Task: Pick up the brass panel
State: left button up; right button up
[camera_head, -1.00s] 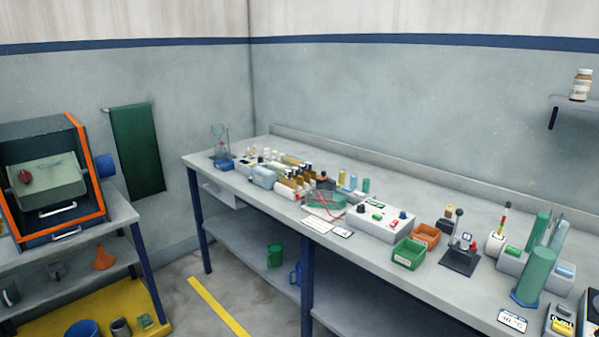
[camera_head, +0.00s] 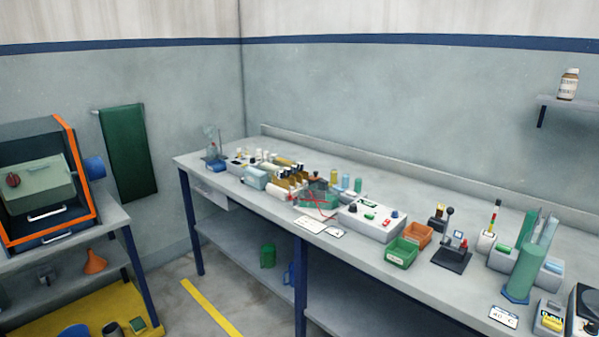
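No brass panel can be made out for certain. A cluster of small brass-coloured pieces (camera_head: 289,181) stands on the long grey bench (camera_head: 340,246), left of its middle. They are too small to tell apart. Neither of my grippers is in view.
A white control box (camera_head: 371,221), a green bin (camera_head: 401,253), an orange bin (camera_head: 418,236) and a green cylinder (camera_head: 525,272) crowd the bench. An orange-framed cabinet (camera_head: 76,165) stands at left. The floor with a yellow stripe (camera_head: 209,306) between them is open.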

aim_at(301, 166)
jog(key=i+j+z, duration=0.1)
jog(key=z, duration=0.8)
jog(key=i+j+z, duration=0.25)
jog(key=j+z, duration=0.25)
jog(key=j, duration=0.15)
jog(key=i+j+z, duration=0.1)
jog(key=j+z, duration=0.15)
jog(key=i+j+z, duration=0.15)
jog(key=j, duration=0.45)
jog(key=j+z, duration=0.1)
jog(key=j, duration=1.6)
jog(key=i+z, duration=0.05)
jog(key=i, duration=0.05)
